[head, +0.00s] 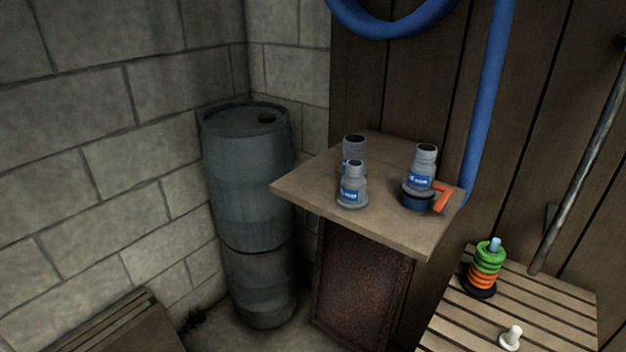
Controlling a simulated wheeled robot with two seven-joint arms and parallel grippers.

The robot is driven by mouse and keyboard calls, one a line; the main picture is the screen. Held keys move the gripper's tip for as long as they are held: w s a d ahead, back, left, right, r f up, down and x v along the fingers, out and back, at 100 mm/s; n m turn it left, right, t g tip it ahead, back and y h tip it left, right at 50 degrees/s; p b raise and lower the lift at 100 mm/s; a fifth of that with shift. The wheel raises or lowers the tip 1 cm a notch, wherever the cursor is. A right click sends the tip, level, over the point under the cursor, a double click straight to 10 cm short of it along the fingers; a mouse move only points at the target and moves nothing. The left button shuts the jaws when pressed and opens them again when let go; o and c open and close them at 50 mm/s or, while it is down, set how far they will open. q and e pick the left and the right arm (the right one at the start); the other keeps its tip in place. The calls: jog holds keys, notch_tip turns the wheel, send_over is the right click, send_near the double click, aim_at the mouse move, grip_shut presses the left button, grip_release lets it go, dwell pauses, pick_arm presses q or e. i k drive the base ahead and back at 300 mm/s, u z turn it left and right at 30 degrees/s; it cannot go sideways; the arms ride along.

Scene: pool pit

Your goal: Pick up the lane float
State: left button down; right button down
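A stack of green and orange rings (485,270) stands upright on the slatted wooden top at the lower right. A pale blue peg tip shows above it and a black base below it. These rings look most like the lane float, but I cannot tell for sure whether they are one piece or several. A small white knob-shaped piece (511,338) stands on the same slats, nearer the bottom edge. Neither of my grippers is in view.
A wooden shelf (310,187) holds several grey fittings with blue labels, one with an orange handle (441,198). A blue-grey barrel (248,180) stands left of it. A metal pole (585,150) leans behind the slats; a blue hose (487,90) hangs on the wall.

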aim_at(485, 261)
jog(key=z, duration=0.2)
jog(key=i, duration=0.25)
jog(key=z, duration=0.65)
